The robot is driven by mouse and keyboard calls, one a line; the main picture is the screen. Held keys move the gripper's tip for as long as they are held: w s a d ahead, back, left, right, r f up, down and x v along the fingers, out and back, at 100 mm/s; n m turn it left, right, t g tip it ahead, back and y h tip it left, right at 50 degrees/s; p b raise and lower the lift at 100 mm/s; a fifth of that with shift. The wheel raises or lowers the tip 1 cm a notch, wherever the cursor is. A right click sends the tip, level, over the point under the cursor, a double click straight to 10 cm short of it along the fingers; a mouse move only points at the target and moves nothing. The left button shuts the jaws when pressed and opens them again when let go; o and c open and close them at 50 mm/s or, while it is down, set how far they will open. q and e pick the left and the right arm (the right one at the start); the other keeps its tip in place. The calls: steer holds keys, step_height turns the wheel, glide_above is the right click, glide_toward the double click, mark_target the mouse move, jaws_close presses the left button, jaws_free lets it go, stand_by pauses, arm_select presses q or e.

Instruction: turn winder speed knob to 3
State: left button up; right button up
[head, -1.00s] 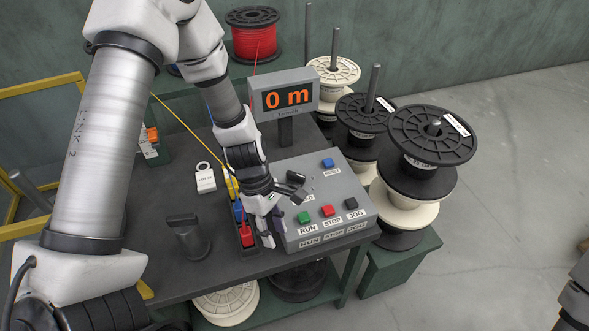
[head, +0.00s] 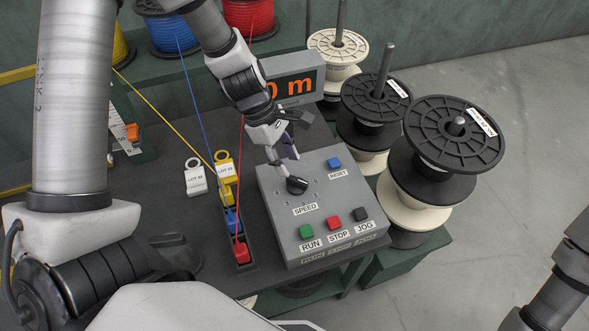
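The speed knob (head: 297,186) is a small black knob on the sloped grey control box (head: 275,217), above the SPEED label (head: 305,209). Small marks surround it, but their numbers are too small to read, so I cannot tell its setting. My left gripper (head: 286,148) hangs just behind the knob in the head view, apart from it. Its fingers look spread, with nothing between them. Part of my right arm shows at the lower right edge, but its gripper is out of view.
The box carries green RUN (head: 306,231), red STOP (head: 333,223), black JOG (head: 360,214) and blue RESET (head: 334,163) buttons. A display (head: 293,85), partly covered by my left arm, stands behind. Spool stacks (head: 452,135) stand to the right. Coloured wire guides (head: 232,220) are left.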

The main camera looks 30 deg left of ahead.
mark_target(296, 179)
arm_select(q)
steer(key=b+x, duration=0.3)
steer(key=x, duration=0.2)
steer(key=shift+f, duration=0.3)
steer(key=shift+w+d+f, duration=0.1)
steer(key=shift+w+f, duration=0.05)
steer(key=shift+f, duration=0.1)
steer(key=shift+r, duration=0.2)
steer(key=shift+c, duration=0.3)
jaws_close()
